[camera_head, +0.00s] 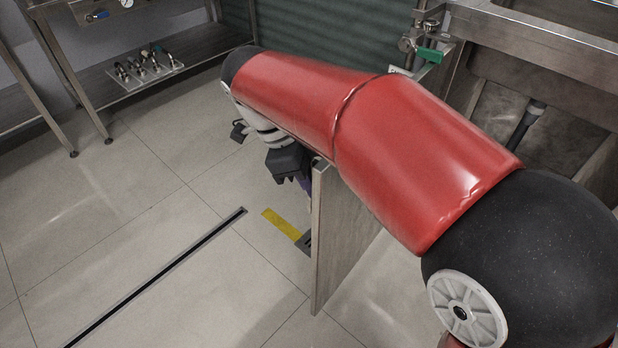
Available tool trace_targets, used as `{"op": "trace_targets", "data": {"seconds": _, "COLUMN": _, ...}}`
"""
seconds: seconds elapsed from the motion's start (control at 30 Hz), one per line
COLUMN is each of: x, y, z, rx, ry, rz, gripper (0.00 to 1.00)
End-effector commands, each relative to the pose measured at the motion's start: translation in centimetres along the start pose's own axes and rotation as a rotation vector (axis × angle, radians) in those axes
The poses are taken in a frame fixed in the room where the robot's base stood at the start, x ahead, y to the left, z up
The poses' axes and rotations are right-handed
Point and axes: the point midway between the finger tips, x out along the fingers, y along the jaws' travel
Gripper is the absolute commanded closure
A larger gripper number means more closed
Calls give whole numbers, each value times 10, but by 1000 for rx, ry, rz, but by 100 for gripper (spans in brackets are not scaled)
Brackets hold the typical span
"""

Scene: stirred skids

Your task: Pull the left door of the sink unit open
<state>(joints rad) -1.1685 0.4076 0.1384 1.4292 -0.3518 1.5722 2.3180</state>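The sink unit (560,45) stands at the upper right, with its dark inside and a drain pipe showing below the top. A grey door panel (340,235) stands upright, out from the unit and swung well open, with its free edge toward me. My red-covered arm crosses above it and hides its top and hinge side. My gripper (287,168) is a dark shape just left of the panel's top edge, partly hidden under my arm. Its fingers are not clear, and I cannot tell whether it touches the door. A small dark part (305,242) shows at the panel's left side, perhaps a handle.
A black floor drain slot (160,275) and a yellow floor strip (281,223) lie left of the door. A steel table (150,60) with fittings on its lower shelf stands at the upper left. A green-handled valve (429,55) is beside the sink unit. The left floor is clear.

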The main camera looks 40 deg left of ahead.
Motion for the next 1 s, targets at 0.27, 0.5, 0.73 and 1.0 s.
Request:
{"op": "trace_targets", "data": {"seconds": 0.27, "x": 0, "y": 1, "z": 2, "rx": -7, "ry": -4, "rz": 2, "gripper": 100}}
{"op": "trace_targets", "data": {"seconds": 0.5, "x": 0, "y": 1, "z": 2, "rx": -5, "ry": -3, "rz": 1, "gripper": 68}}
{"op": "trace_targets", "data": {"seconds": 0.73, "x": 0, "y": 0, "z": 1, "rx": -2, "ry": -1, "rz": 0, "gripper": 68}}
{"op": "trace_targets", "data": {"seconds": 1.0, "x": -28, "y": -1, "z": 1, "rx": -2, "ry": -4, "rz": -3, "gripper": 68}}
